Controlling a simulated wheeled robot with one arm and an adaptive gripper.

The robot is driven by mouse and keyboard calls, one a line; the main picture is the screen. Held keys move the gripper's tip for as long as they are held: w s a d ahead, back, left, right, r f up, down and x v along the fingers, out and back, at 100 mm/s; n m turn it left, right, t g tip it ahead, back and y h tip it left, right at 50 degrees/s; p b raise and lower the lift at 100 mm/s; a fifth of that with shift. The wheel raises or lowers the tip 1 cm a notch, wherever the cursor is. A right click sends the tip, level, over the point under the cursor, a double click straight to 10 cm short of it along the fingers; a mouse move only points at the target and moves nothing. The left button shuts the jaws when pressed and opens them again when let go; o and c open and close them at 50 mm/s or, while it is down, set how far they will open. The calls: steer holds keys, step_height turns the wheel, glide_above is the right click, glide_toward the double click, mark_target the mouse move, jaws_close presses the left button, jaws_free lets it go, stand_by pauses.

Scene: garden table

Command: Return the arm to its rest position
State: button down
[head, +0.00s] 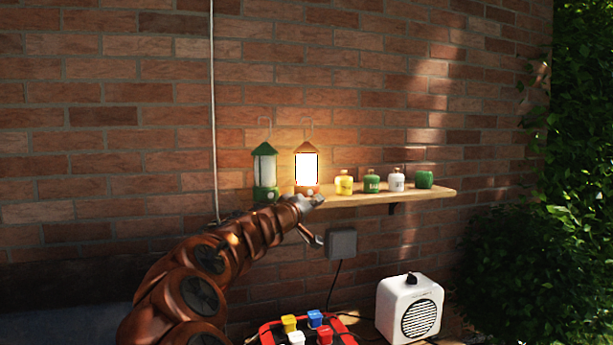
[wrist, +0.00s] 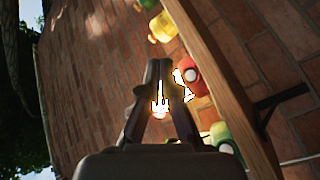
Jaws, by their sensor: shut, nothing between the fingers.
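My arm reaches up from the lower left of the head view, with my gripper (head: 314,201) just in front of the shelf's front edge, below the lit orange lantern (head: 306,170). In the wrist view my gripper (wrist: 160,64) has its two fingers together with nothing held between them. The lantern's red-orange base (wrist: 194,80) shows right beside the fingers, and its bright glow shows between and around them. Whether the fingers touch the lantern I cannot tell.
An unlit green lantern (head: 265,172) stands left of the lit one on the wooden shelf (head: 440,193). Yellow (head: 344,184), green and white canisters stand to the right. Below are a white speaker-like box (head: 410,308) and a red tray (head: 268,337) with coloured blocks. A brick wall is behind.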

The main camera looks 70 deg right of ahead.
stand_by(0.4)
steer(key=a+f+n+t+y+p, duration=0.1)
steer(key=a+f+y, duration=0.3)
steer(key=a+f, duration=0.65)
steer(key=a+f+n+t+y, duration=0.1)
steer(key=a+f+y, duration=0.35)
steer(key=a, duration=1.15)
steer(key=a+f+n+t+y+p, duration=0.1)
steer(key=a+f+y, duration=0.3)
steer(key=a+f, duration=0.7)
steer(key=s+a+f+n+y, duration=0.1)
steer(key=s+a+n+y, duration=0.1)
steer(key=a, duration=0.6)
steer(key=s+a+f+n+g+y, duration=0.1)
steer(key=s+a, duration=0.3)
steer(key=a, duration=0.5)
steer(key=s+a+f+n+y, duration=0.2)
steer(key=s+a+n+y, duration=0.1)
steer(key=a, duration=0.6)
steer(key=shift+s+f+n+g+p, duration=0.15)
steer(key=shift+f+n+g+p, duration=0.2)
steer(key=shift+n, duration=0.25)
